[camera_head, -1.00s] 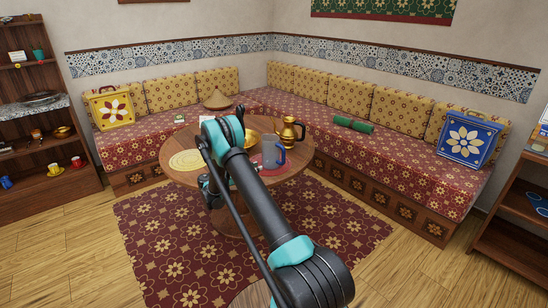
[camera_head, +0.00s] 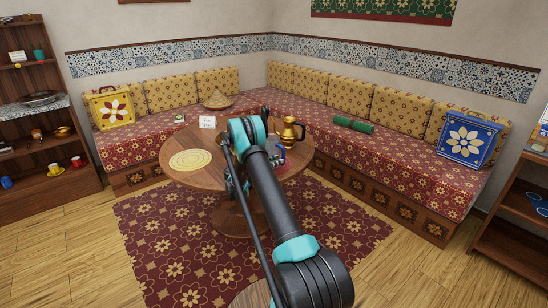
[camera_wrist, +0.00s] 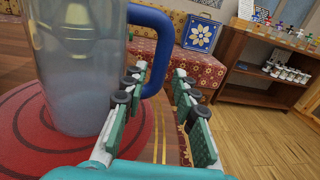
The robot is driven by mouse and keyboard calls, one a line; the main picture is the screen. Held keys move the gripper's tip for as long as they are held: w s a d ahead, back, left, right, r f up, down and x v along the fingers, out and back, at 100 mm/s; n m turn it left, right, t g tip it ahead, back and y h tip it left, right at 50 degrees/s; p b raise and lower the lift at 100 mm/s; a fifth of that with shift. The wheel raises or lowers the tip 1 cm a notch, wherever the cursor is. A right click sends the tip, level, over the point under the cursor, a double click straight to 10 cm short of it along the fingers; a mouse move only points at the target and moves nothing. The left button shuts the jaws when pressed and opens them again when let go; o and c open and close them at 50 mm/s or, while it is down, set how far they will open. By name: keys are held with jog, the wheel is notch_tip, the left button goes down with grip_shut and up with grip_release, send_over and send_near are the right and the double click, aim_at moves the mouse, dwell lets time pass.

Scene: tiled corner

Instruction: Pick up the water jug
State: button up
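The water jug (camera_wrist: 75,70) is clear with a blue handle (camera_wrist: 165,55). It stands upright at the left of the wrist view, on a round red mat (camera_wrist: 30,135). My gripper (camera_wrist: 158,85) is open, its two green-padded fingers pointing toward the handle. The lower part of the handle shows in the gap between the fingertips; I cannot tell whether they touch it. In the head view, my arm hides most of the jug, and only part of its blue handle (camera_head: 278,155) shows on the round wooden table (camera_head: 190,178). My gripper is hidden there.
A brass pot (camera_head: 289,132) stands close behind the jug. A yellow round mat (camera_head: 190,160) and a small white card (camera_head: 207,121) are on the table. Benches (camera_head: 350,150) line the corner behind. A shelf (camera_head: 40,130) stands at left, another (camera_head: 515,220) at right.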

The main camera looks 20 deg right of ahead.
jog(key=x, duration=0.4)
jog(key=shift+w+d+f, duration=0.15)
jog(key=shift+d+f, duration=0.1)
jog(key=shift+d, duration=0.1)
grip_shut()
